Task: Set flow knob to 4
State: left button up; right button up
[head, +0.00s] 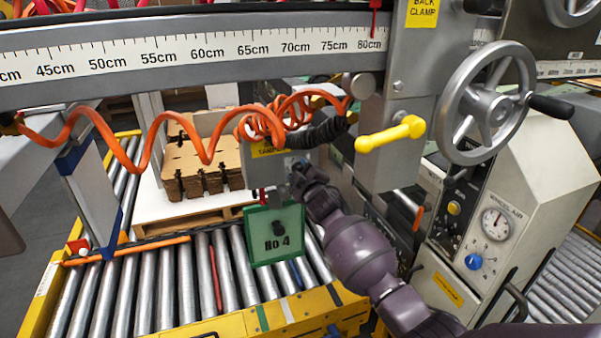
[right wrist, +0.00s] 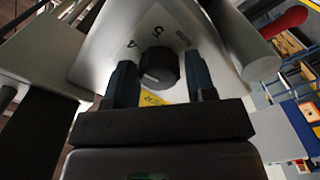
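The black flow knob (right wrist: 158,68) shows in the right wrist view on a light grey plate (right wrist: 110,40). Printed figures that look like 4 and 5 stand above it. A pale mark on the knob's face sits at its lower left, away from those figures. My right gripper (right wrist: 163,80) has one dark finger on each side of the knob, with a narrow gap visible at the right. In the head view my right gripper (head: 298,172) is up at the post under the coiled orange hose, and the knob is hidden there. My left gripper is out of view.
A green sign (head: 275,234) reading "No 4" hangs just below my right gripper. An orange coiled hose (head: 205,152) and a ruler beam (head: 200,52) pass above. A yellow lever (head: 390,134), handwheel (head: 486,102) and blue knob (head: 473,261) are to the right. A roller conveyor (head: 150,285) lies below.

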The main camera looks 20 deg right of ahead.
jog(key=shift+o, duration=1)
jog(key=shift+s, duration=0.1)
jog(key=s+p, duration=0.2)
jog(key=s, duration=0.8)
jog(key=shift+s+d, duration=0.15)
jog(key=shift+s, duration=0.2)
